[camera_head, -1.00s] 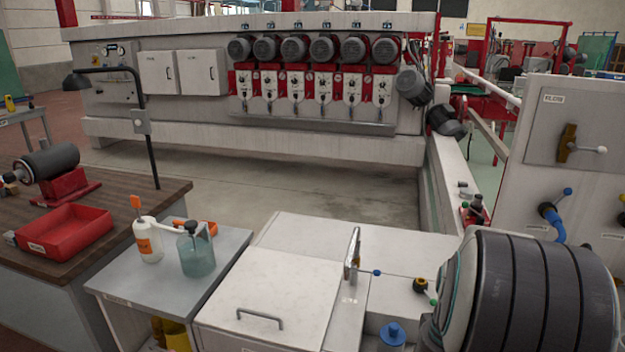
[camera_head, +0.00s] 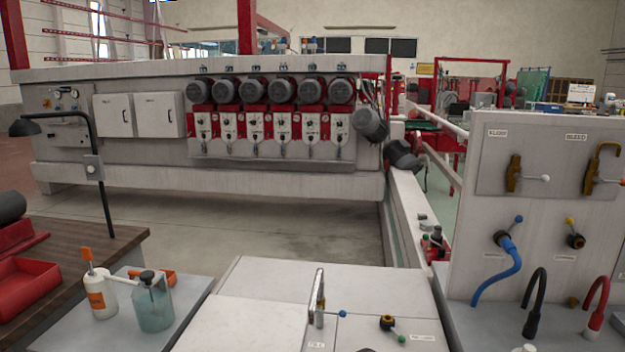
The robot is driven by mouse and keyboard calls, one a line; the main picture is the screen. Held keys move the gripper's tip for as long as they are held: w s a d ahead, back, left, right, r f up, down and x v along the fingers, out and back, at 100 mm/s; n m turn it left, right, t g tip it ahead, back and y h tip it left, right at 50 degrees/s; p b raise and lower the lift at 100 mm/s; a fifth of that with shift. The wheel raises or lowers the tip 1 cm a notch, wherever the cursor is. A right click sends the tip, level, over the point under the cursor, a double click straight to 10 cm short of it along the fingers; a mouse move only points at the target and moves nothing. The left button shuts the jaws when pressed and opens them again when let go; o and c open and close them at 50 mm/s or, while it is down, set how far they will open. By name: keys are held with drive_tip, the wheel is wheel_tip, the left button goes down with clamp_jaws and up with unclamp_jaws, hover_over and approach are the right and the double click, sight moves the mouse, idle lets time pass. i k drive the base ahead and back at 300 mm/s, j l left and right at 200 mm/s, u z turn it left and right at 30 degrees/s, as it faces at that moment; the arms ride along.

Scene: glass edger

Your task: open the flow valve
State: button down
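The light grey panel (camera_head: 468,235) at the right carries two brass-coloured valves in its upper part. The left valve (camera_head: 515,174) has a lever with a pale knob pointing right; its label is blurred and may read FLOW. The right valve (camera_head: 592,172), under a label reading BLEED, has a hooked spout and a similar lever. Below them are a blue-knobbed valve with a blue hose (camera_head: 500,262) and a yellow-knobbed valve (camera_head: 575,240). My gripper is not in view, so its state and distance from the valves do not show.
In front is a pale cabinet top (camera_head: 265,290) with a tap (camera_head: 319,300) and a green-knobbed valve (camera_head: 388,324). Black (camera_head: 537,300) and red (camera_head: 597,300) hoses stand before the panel. Bottles (camera_head: 153,302) and a red tray (camera_head: 25,287) are at left. Open floor (camera_head: 240,225) lies beyond.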

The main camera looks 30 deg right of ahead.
sight(544, 178)
drive_tip(key=z, duration=2.1)
